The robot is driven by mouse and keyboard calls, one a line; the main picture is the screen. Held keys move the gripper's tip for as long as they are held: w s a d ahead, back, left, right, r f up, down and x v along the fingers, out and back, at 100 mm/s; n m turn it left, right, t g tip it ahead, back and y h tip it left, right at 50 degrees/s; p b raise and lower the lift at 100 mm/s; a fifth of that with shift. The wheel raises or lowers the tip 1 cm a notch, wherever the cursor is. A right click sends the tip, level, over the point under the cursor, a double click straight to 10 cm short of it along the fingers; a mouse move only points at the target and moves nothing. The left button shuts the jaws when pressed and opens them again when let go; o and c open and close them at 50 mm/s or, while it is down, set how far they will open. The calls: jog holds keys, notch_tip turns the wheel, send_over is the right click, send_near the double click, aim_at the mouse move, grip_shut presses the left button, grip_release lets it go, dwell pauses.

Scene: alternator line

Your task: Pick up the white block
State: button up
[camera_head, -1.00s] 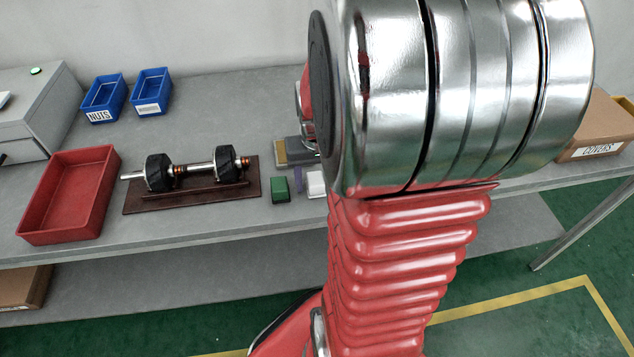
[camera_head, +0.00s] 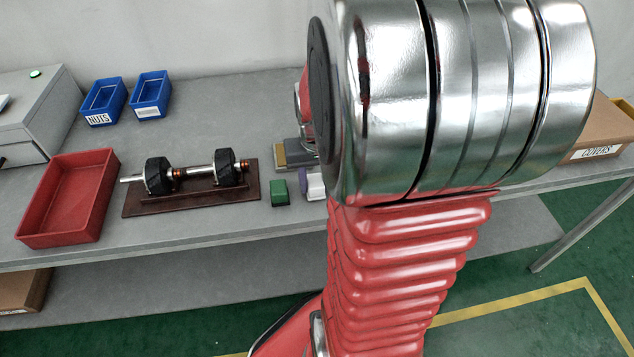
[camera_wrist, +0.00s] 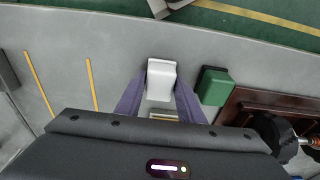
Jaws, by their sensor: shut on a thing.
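The white block (camera_wrist: 160,82) is between the two purple-grey fingers of my gripper (camera_wrist: 159,92) in the wrist view. My gripper is shut on it, one finger on each side. The block's near part lies between the fingers and its far end sticks out past them. In the head view the white block (camera_head: 316,186) shows in part at the edge of my arm, with a purple finger beside it. Most of my gripper is hidden there behind my arm. I cannot tell whether the block touches the table.
A green block (camera_head: 280,193) stands just left of the white block; the wrist view shows it close on the right (camera_wrist: 214,87). A rotor on a brown stand (camera_head: 190,196), a red tray (camera_head: 66,198) and blue bins (camera_head: 150,94) are further left. A covers box (camera_head: 604,130) stands right.

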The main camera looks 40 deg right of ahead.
aim_at(314, 180)
notch_tip(314, 180, up, 10)
jog(key=shift+f, duration=0.1)
dwell(0.4)
jog(key=o, duration=0.4)
jog(key=shift+c, duration=1.3)
jog(key=shift+f, duration=0.1)
jog(key=shift+w+a, duration=0.1)
jog(key=shift+w, duration=0.05)
